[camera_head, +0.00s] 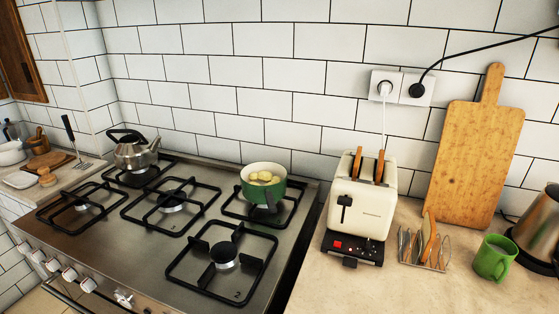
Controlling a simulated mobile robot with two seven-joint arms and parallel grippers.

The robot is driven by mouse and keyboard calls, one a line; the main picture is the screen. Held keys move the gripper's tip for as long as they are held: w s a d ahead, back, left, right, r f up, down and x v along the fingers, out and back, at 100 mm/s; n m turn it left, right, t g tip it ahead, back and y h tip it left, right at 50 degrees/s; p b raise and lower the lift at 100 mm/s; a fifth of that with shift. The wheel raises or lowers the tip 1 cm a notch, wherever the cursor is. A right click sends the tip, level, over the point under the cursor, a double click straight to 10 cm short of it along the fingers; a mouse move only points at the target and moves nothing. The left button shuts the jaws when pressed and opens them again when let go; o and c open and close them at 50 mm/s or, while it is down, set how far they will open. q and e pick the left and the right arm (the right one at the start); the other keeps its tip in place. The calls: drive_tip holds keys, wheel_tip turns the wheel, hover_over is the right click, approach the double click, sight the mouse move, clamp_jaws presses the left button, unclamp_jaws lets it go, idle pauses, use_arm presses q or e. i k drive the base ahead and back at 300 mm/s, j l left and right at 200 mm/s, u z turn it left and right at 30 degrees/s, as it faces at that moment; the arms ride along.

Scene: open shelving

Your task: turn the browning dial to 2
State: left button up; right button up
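A cream toaster (373,208) stands on the counter right of the stove. Two brown slices (379,166) stick up from its slots. A dark lever (345,205) is on its front face. A black control panel (362,249) at its base has red marks on the left and a small dark knob-like part (350,262) at the front edge. I cannot tell whether this part is the browning dial, and no setting is readable. Neither of my grippers is in view.
A rack with toast-like slices (425,249) and a green mug (494,258) stand right of the toaster. A cutting board (478,160) leans on the wall. The stove (165,285) holds a green pot (278,189) and a kettle (133,152). The front counter is clear.

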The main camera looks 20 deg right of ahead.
sight(367, 247)
drive_tip(key=z, duration=1.2)
drive_tip(key=j, duration=0.1)
drive_tip(key=u, duration=0.05)
